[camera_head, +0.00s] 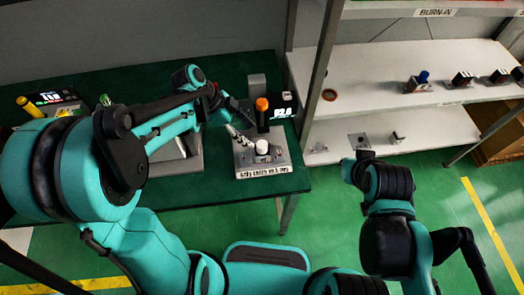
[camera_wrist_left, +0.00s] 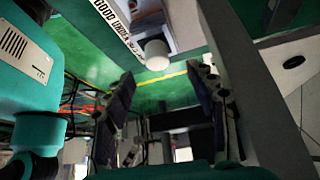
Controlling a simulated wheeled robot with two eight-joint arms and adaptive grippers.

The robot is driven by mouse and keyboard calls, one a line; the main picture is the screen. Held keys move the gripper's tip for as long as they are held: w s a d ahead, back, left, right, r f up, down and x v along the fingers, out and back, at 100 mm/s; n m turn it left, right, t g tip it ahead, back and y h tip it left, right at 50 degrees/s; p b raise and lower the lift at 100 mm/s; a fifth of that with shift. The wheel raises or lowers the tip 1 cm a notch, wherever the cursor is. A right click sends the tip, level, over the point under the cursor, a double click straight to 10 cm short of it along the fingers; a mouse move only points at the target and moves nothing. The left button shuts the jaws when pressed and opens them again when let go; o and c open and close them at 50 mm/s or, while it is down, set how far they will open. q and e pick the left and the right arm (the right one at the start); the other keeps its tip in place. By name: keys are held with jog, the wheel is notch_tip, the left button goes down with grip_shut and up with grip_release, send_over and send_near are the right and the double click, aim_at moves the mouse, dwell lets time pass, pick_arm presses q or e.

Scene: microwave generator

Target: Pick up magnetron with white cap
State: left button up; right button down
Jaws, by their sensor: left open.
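The magnetron with the white cap (camera_head: 262,147) stands upright in a grey fixture (camera_head: 283,156) with a printed label at the right end of the green table. My left gripper (camera_head: 236,125) is open and empty, just to the upper left of the cap. In the left wrist view the white cap (camera_wrist_left: 156,54) shows beyond the open fingertips (camera_wrist_left: 160,76), roughly between them and apart from both. The lower magnetron body is mostly hidden under the cap. I do not make out my right gripper; only links of that arm show in the head view.
An orange-capped part (camera_head: 262,104) stands just behind the fixture, beside a display unit (camera_head: 284,109). A grey post (camera_head: 318,75) and white shelves (camera_head: 390,80) rise close on the right. A blue-topped part (camera_head: 422,77) stands on the shelf. Another grey fixture (camera_head: 187,165) sits left, under my arm.

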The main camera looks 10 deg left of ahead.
aim_at(262, 144)
pick_arm(q)
jog(key=b+x, duration=0.3)
jog(key=x, duration=0.5)
jog(key=shift+s+d+r, duration=0.15)
jog(key=shift+s+d, duration=0.1)
jog(key=c, duration=0.4)
jog(key=shift+r, duration=0.1)
grip_shut()
